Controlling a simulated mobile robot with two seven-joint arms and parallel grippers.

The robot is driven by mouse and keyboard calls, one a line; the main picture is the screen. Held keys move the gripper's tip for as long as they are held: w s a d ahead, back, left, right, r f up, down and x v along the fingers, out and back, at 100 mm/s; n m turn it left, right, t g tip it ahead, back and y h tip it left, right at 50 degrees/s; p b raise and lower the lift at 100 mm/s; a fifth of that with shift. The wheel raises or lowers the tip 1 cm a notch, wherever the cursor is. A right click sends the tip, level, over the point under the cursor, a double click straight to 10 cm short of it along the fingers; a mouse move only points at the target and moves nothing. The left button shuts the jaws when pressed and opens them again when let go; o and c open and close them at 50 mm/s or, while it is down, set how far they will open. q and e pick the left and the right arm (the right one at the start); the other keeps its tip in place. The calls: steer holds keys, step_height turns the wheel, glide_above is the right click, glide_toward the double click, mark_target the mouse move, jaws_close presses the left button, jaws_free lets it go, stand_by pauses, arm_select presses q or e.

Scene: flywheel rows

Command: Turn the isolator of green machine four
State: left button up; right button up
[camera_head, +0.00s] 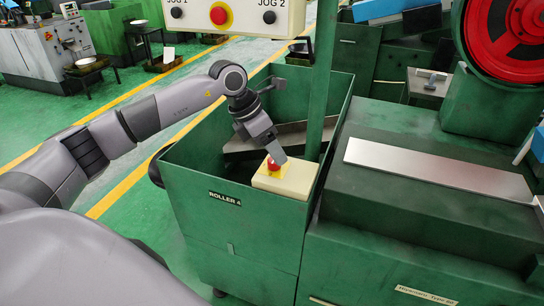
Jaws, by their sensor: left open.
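The green machine (232,238) carries a "ROLLER 4" label (225,199) on its front face. A cream box (292,182) sits at its top edge, with a small red knob on a yellow base, which looks like the isolator (272,168). My left gripper (275,153) reaches in from the upper left and points down at the knob. Its fingertips are right over the knob and hide part of it. It is open, and I cannot tell whether it touches the knob. My right gripper is out of view.
A hanging control box (243,17) with JOG 1 and JOG 2 buttons and a red button is at the top, beside a green post (322,80). A machine bed with a metal plate (437,168) and a red wheel (507,35) stands at right. Open green floor (60,120) lies left.

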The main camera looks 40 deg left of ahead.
mark_target(272, 160)
arm_select(q)
steer(key=shift+y, duration=0.7)
steer(key=shift+w+a+f+p, duration=0.15)
steer(key=shift+w+a+f, duration=0.25)
steer(key=shift+f, duration=0.5)
steer(key=shift+w+a+f+p, duration=0.15)
steer(key=shift+w+f, duration=0.3)
steer(key=shift+f, duration=0.45)
steer(key=shift+w+a+f+p, duration=0.15)
steer(key=shift+w+a+f, duration=0.25)
steer(key=shift+f, duration=0.5)
steer(key=shift+d, duration=0.1)
steer(key=c, duration=1)
